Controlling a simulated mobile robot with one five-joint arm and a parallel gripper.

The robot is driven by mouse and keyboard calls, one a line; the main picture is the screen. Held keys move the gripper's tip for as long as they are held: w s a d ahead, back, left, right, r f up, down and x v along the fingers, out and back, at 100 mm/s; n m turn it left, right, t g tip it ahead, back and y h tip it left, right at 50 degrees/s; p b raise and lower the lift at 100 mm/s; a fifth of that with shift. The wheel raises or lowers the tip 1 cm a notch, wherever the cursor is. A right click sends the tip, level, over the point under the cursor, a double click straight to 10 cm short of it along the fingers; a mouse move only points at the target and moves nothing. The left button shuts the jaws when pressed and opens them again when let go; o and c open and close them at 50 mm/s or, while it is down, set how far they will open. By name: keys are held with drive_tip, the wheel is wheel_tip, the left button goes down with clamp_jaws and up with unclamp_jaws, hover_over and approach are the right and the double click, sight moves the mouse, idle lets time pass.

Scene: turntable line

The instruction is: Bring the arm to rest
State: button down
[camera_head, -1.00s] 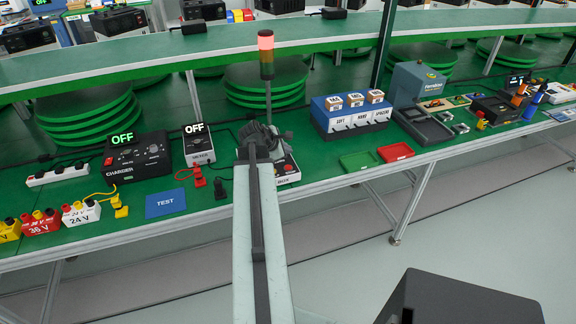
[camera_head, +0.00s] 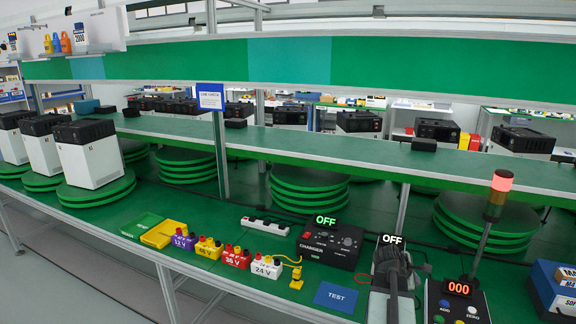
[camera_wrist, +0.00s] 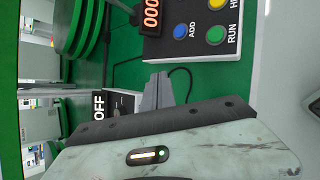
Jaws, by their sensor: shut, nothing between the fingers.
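My arm reaches up from the bottom right of the head view. My gripper (camera_head: 393,262) is at its end, over the bench in front of the meter reading OFF (camera_head: 391,240). In the wrist view the narrow grey fingers of my gripper (camera_wrist: 158,88) are shut with nothing between them. The fingers hide part of the meter and of the bench behind. The box with the red 000 display (camera_head: 457,300) is just right of my gripper; its blue and green buttons show in the wrist view (camera_wrist: 198,30).
The charger (camera_head: 330,245) and blue TEST mat (camera_head: 336,296) are left of my gripper. A lamp post (camera_head: 490,215) with a lit red top stands to its right. Several voltage blocks (camera_head: 237,257) and a yellow tray (camera_head: 163,234) sit farther left along the green bench.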

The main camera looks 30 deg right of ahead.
drive_tip(key=w+a+f+n+t+y, duration=0.1)
drive_tip(key=w+a, duration=0.6)
drive_tip(key=a, duration=0.3)
drive_tip(key=w+a+n+t+y, duration=0.1)
drive_tip(key=w+a, duration=0.7)
drive_tip(key=a, duration=0.1)
drive_tip(key=w+a+f+m+y+p, duration=0.1)
drive_tip(key=w+a, duration=0.1)
drive_tip(key=a, duration=0.9)
drive_tip(key=w+a+f+y, duration=0.1)
drive_tip(key=w+a+y, duration=0.1)
drive_tip(key=a, duration=0.8)
drive_tip(key=s+a+m+g+y, duration=0.1)
drive_tip(key=s+a+m, duration=0.1)
drive_tip(key=a, duration=0.3)
drive_tip(key=s+a+f+m+y, duration=0.1)
drive_tip(key=s+a+m, duration=0.2)
drive_tip(key=a+m, duration=0.2)
drive_tip(key=s+a+f+m+g+y, duration=0.1)
drive_tip(key=s+a+m+y, duration=0.1)
drive_tip(key=a, duration=0.4)
drive_tip(key=shift+s+a+f+m+g, duration=0.25)
drive_tip(key=shift+s+m, duration=0.25)
drive_tip(key=shift+m, duration=0.3)
